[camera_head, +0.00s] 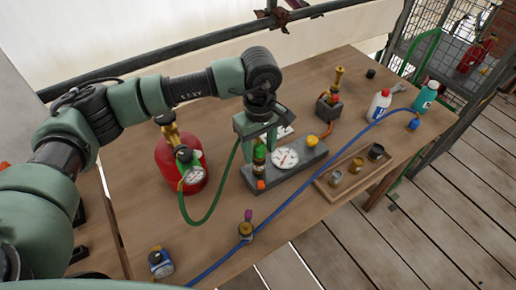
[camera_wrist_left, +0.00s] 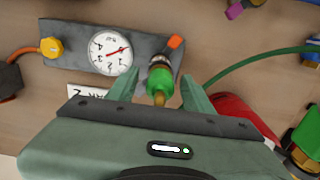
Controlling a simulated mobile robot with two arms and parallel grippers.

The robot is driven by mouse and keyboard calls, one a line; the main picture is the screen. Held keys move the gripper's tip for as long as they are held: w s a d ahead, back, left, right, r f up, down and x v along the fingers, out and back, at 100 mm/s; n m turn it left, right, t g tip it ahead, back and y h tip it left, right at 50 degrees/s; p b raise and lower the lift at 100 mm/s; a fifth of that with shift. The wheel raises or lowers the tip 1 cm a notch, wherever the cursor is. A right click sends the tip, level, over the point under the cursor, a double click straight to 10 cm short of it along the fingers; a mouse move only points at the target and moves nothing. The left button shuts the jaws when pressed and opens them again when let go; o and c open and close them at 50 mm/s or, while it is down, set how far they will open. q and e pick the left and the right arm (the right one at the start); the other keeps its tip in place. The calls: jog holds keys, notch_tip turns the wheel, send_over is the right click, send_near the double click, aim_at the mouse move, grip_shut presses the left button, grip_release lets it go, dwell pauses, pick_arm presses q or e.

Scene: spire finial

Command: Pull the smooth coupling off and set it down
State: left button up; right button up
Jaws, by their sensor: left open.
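A grey gauge block (camera_head: 297,167) lies on the wooden table, with a white dial (camera_head: 285,158), a yellow knob (camera_head: 312,141) and an orange piece (camera_head: 261,184). At its left end stands a green coupling with a brass end (camera_head: 259,155); I cannot tell whether its surface is smooth. My left gripper (camera_head: 259,147) is over this coupling, pointing down. In the left wrist view, the open fingers (camera_wrist_left: 160,92) stand on either side of the green coupling (camera_wrist_left: 161,78), with gaps visible. The gripper partly hides the coupling in the head view. My right gripper is not in view.
A red cylinder (camera_head: 181,165) with a green hose (camera_head: 213,213) stands left of the block. A blue hose (camera_head: 297,197) crosses the table. A wooden tray (camera_head: 346,201) holds small metal fittings; two bottles (camera_head: 379,107) stand behind.

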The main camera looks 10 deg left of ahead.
aim_at(259, 143)
pick_arm(q)
jog(key=shift+c, duration=0.3)
grip_shut()
dwell(1.0)
jog(key=shift+r, duration=0.15)
jog(key=shift+r+p, duration=0.8)
jog(key=shift+r, duration=2.1)
